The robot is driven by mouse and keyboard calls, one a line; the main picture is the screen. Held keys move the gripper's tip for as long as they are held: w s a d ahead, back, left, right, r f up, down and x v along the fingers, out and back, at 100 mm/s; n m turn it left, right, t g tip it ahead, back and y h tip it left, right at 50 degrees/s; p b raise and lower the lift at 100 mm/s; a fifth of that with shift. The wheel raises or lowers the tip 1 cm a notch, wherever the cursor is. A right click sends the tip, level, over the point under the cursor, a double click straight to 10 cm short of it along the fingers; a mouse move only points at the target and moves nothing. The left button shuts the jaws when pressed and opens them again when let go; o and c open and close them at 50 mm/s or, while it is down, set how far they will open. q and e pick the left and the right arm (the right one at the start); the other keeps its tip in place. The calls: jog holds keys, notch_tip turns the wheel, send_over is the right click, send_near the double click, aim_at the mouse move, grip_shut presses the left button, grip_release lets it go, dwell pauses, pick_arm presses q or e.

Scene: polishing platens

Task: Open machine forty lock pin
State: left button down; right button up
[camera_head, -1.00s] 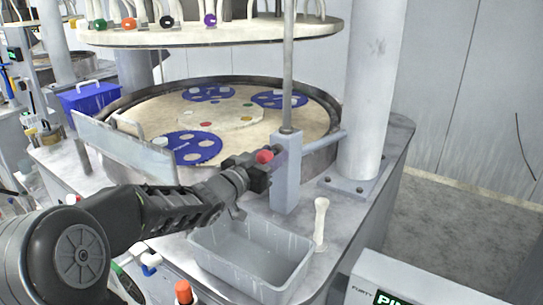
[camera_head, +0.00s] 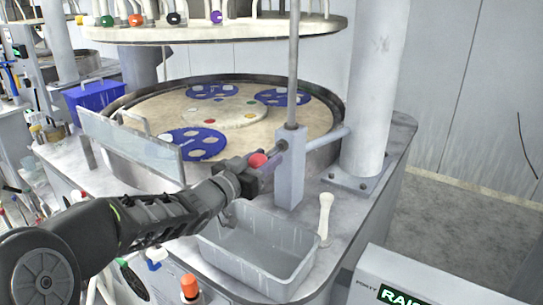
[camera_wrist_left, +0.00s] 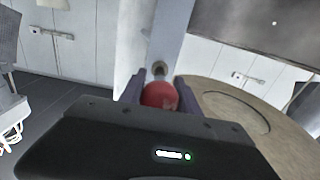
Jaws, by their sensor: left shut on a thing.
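The lock pin has a red knob (camera_head: 257,160) on the left side of a grey upright block (camera_head: 290,165) at the platen's edge. My left gripper (camera_head: 262,166) is shut on the red knob. My right gripper is not in view.
A grey bin (camera_head: 255,250) stands under my left forearm, with a white pestle-shaped piece (camera_head: 325,215) beside it. A clear splash panel (camera_head: 130,148) is left of the arm. The round platen (camera_head: 160,112) with blue carriers lies behind. An orange-capped button (camera_head: 189,286) is at the front.

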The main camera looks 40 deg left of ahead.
pick_arm(q)
jog(key=shift+f, duration=0.1)
jog(key=c, duration=0.9)
grip_release()
jog(key=shift+s, duration=0.1)
jog(key=shift+o, duration=0.2)
jog(key=shift+s, duration=0.1)
jog(key=s, duration=0.7)
jog(key=shift+s, duration=0.3)
jog(key=shift+d, duration=0.1)
